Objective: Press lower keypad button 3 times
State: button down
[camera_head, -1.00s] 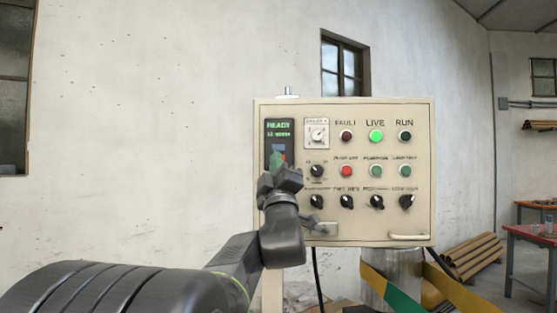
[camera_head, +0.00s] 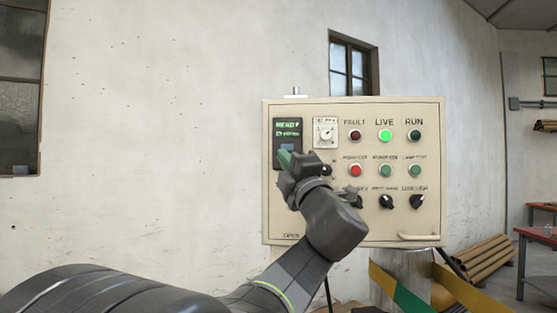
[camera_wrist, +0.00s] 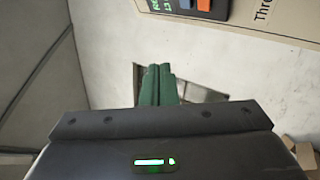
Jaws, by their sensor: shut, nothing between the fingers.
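The keypad (camera_head: 280,131) is a dark unit with a green "READY" display at the upper left of the cream control panel. A blue button (camera_head: 287,147) shows on it, partly covered by my gripper. The lower, orange button is hidden there but shows in the wrist view (camera_wrist: 204,5) at the top edge, right of the blue button (camera_wrist: 180,3). My gripper (camera_head: 284,158) has its green fingers together and empty, in front of the keypad's lower part. In the wrist view the fingertips (camera_wrist: 158,72) appear apart from the buttons; contact cannot be told in the head view.
The panel (camera_head: 354,222) also carries lamps, push buttons and several black knobs right of the keypad; my wrist covers some. A handle (camera_head: 418,237) sits at its lower right. Plain wall (camera_head: 150,130) lies left. Pipes (camera_head: 482,262) and a red table (camera_head: 540,236) stand right.

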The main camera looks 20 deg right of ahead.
dwell(0.4)
jog(key=w+d+p, duration=0.3)
jog(key=w, duration=0.5)
jog(key=shift+d, duration=0.4)
jog(key=shift+w, duration=0.1)
dwell(1.7)
jog(key=shift+w+d, duration=0.2)
jog(key=shift+w, duration=0.1)
jog(key=shift+w+d, duration=0.15)
jog(key=shift+w, duration=0.15)
dwell(0.7)
jog(key=shift+s+b, duration=0.1)
jog(key=shift+b, duration=0.25)
jog(key=shift+s+a+b, duration=0.35)
jog(key=shift+s+b, duration=0.1)
jog(key=shift+s, duration=0.15)
